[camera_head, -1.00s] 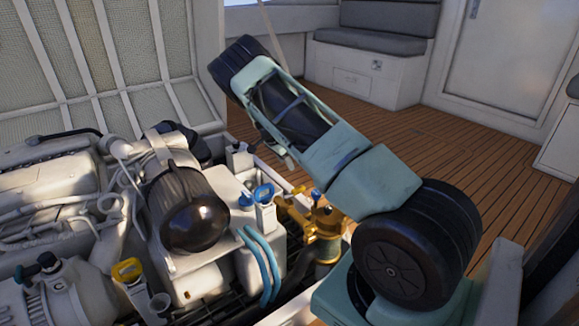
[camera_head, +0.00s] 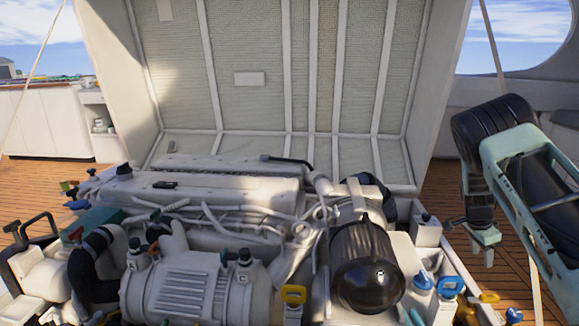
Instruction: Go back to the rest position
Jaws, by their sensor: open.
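My arm (camera_head: 530,165), pale teal with black joints, is folded at the right edge of the head view. My gripper (camera_head: 484,258) hangs below the black wrist with its fingers pointing down. It is open, and nothing shows between the fingers. It is to the right of the engine (camera_head: 210,205) and apart from it, in front of the wooden deck. The rest of my arm is cut off by the right edge of the picture.
The raised hatch lid (camera_head: 250,80) stands behind the engine. A black cylinder (camera_head: 366,268), a yellow dipstick handle (camera_head: 293,294) and blue-capped parts (camera_head: 423,281) fill the front right of the bay. Open wooden deck (camera_head: 440,190) lies right of the hatch.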

